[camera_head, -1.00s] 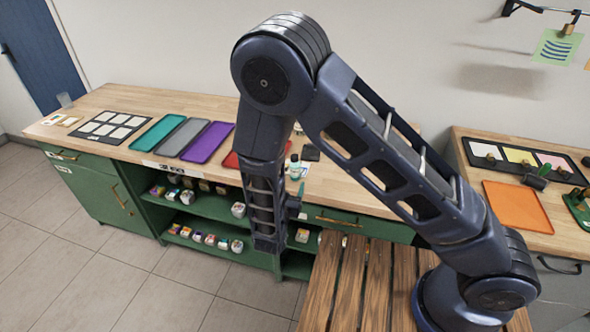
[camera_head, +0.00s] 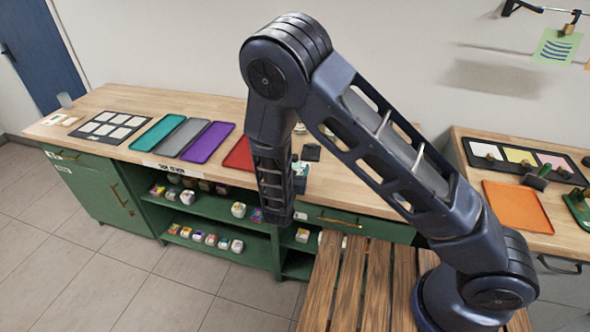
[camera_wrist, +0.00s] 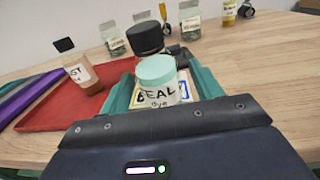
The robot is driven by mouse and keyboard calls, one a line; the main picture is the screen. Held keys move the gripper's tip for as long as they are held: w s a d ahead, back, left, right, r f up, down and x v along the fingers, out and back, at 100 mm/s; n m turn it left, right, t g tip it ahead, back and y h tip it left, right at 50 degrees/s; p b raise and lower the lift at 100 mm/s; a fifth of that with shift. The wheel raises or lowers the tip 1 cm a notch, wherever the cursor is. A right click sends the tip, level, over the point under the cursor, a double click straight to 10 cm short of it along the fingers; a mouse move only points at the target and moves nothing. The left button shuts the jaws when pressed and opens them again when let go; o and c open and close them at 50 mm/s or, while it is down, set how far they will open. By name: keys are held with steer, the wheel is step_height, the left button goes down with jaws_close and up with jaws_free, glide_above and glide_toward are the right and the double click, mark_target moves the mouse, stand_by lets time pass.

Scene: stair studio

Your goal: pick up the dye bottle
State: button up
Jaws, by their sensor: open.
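In the wrist view, a small bottle with a pale teal cap (camera_wrist: 157,75) stands upright, its label partly reading "EAL" and "dye". My gripper (camera_wrist: 162,82) is open, with a teal finger on each side of this bottle. The lower part of the bottle is hidden by the gripper body. A dark bottle with a black cap (camera_wrist: 146,40) stands just behind it. In the head view my forearm hides most of the gripper and the bottle area on the bench.
A rust-coloured bottle (camera_wrist: 79,68) stands on the red tray (camera_wrist: 45,112) at left. Several labelled jars, one a green jar (camera_wrist: 112,40), stand farther back. Bare worktop (camera_wrist: 270,95) lies to the right. In the head view, a slatted wooden surface (camera_head: 345,290) is in front.

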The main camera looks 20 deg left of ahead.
steer(key=shift+c, duration=0.2)
steer(key=c, duration=1.1)
steer(key=shift+r, duration=0.15)
